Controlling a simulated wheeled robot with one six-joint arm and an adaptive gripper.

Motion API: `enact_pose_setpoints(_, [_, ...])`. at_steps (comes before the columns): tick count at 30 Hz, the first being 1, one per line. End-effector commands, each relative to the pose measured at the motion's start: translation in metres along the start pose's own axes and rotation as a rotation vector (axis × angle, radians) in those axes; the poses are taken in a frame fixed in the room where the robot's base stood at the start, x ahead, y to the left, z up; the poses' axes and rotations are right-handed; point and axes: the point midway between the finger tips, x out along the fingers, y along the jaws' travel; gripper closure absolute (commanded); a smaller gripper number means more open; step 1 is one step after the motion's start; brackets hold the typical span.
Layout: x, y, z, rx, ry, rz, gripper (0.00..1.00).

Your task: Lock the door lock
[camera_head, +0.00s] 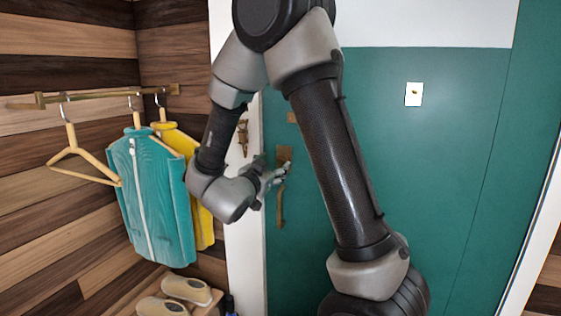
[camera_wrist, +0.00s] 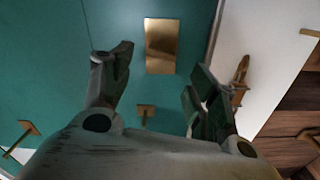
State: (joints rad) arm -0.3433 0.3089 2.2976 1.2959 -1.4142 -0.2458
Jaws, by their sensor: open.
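The green door (camera_head: 450,170) fills the middle and right of the head view. A brass plate (camera_head: 284,153) sits near its left edge, above a long brass handle (camera_head: 281,208). My gripper (camera_head: 275,178) is just in front of this hardware and partly overlaps it. In the wrist view my gripper (camera_wrist: 161,66) is open and empty, its fingers apart. A plain rectangular brass plate (camera_wrist: 161,38) shows just beyond and between the fingertips. A small brass piece (camera_wrist: 146,112) shows lower between the fingers. Contact with the plate cannot be told, and no turn piece is clear.
A brass hook (camera_head: 242,137) is on the white frame left of the door. A rail holds hangers, a teal jacket (camera_head: 150,195) and a yellow garment (camera_head: 203,230). Shoes (camera_head: 186,290) lie below. A white plate (camera_head: 414,94) is on the door's right.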

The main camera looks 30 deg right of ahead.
Motion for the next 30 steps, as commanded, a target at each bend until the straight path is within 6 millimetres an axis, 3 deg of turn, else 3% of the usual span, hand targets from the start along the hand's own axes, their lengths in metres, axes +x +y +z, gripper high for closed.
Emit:
enact_pose_setpoints(10, [0.056,0.0,0.001,0.0,-0.002,0.0,0.41])
enact_pose_setpoints(22, [0.068,0.0,0.001,0.0,-0.003,-0.003,0.41])
enact_pose_setpoints(30, [0.068,0.0,0.001,0.0,-0.003,-0.003,0.87])
